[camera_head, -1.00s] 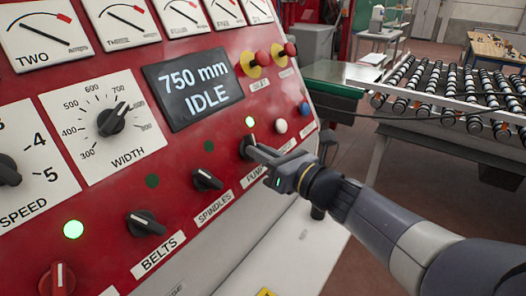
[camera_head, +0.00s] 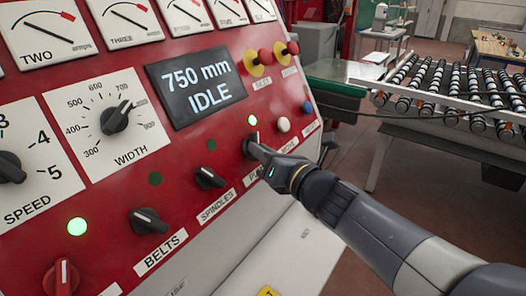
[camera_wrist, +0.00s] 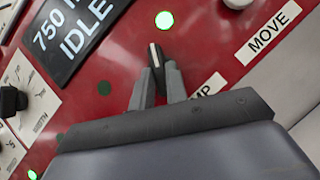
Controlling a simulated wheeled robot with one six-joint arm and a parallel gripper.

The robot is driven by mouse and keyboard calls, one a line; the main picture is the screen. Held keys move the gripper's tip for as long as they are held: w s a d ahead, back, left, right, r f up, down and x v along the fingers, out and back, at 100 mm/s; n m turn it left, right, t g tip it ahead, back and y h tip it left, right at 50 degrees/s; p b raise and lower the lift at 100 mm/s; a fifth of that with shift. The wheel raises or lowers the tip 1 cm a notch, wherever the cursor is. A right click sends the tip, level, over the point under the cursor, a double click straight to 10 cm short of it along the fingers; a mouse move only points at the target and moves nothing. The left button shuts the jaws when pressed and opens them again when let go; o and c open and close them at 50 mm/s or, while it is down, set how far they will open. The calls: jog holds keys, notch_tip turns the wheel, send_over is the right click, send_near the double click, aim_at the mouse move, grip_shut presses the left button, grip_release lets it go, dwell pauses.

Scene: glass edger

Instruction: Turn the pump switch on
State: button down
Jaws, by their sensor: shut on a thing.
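The pump switch (camera_head: 250,141) is a small black knob on the red panel, to the right of the spindles switch. My gripper (camera_head: 258,151) is at it, with its fingers closed around the knob. In the wrist view the knob (camera_wrist: 155,54) shows between the two finger tips (camera_wrist: 158,80), its white mark pointing up towards a lit green lamp (camera_wrist: 164,21). That lamp also glows just above the knob in the head view (camera_head: 252,120). The PUMP label (camera_head: 253,175) is partly hidden by my gripper.
The spindles switch (camera_head: 209,178) and belts switch (camera_head: 148,221) sit to the left, turned sideways. The lamp by the spindles switch is dark. The display (camera_head: 201,87) reads 750 mm IDLE. A white button (camera_head: 283,124) and a blue button (camera_head: 308,107) lie to the right.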

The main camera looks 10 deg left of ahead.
jog(key=c, duration=1.4)
grip_release()
jog(key=v, duration=1.1)
jog(key=shift+b, duration=0.35)
jog(key=shift+w+a+r, duration=0.1)
jog(key=shift+w+a, duration=0.05)
jog(key=x, duration=1)
jog(key=shift+w+a+p, duration=0.2)
jog(key=shift+a+p, duration=0.05)
jog(key=shift+p, duration=0.1)
jog(key=shift+s, duration=0.1)
